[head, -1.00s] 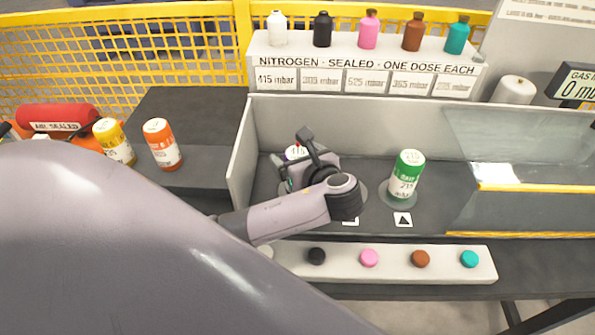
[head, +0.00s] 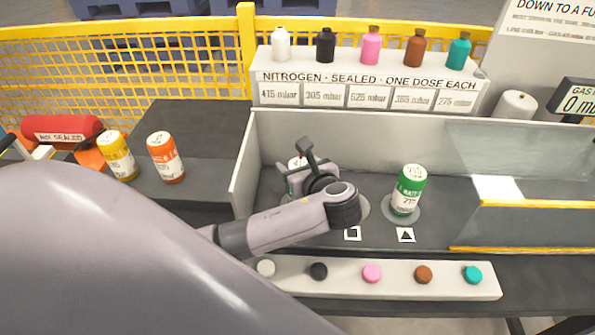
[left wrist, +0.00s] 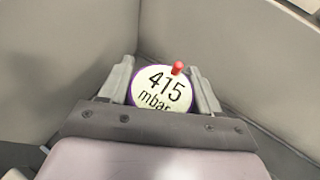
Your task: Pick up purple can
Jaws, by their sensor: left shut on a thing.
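The purple can shows in the left wrist view (left wrist: 163,91) as a white round top with a purple rim, the print "415 mbar" and a small red nub. My left gripper (left wrist: 163,88) has one finger on each side of it and is shut on it. In the head view my left gripper (head: 299,172) is at the left end of the grey bay. There my wrist hides most of the can, and only a bit of its white top shows (head: 297,162). I cannot tell whether the can still touches the bay floor. My right gripper is not in view.
A green can (head: 408,189) stands on a round disc right of my wrist. Yellow (head: 117,156) and orange (head: 165,158) cans stand left, outside the bay wall (head: 243,168). Several bottles line the back shelf (head: 370,80). A strip with coloured caps (head: 345,274) runs along the front.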

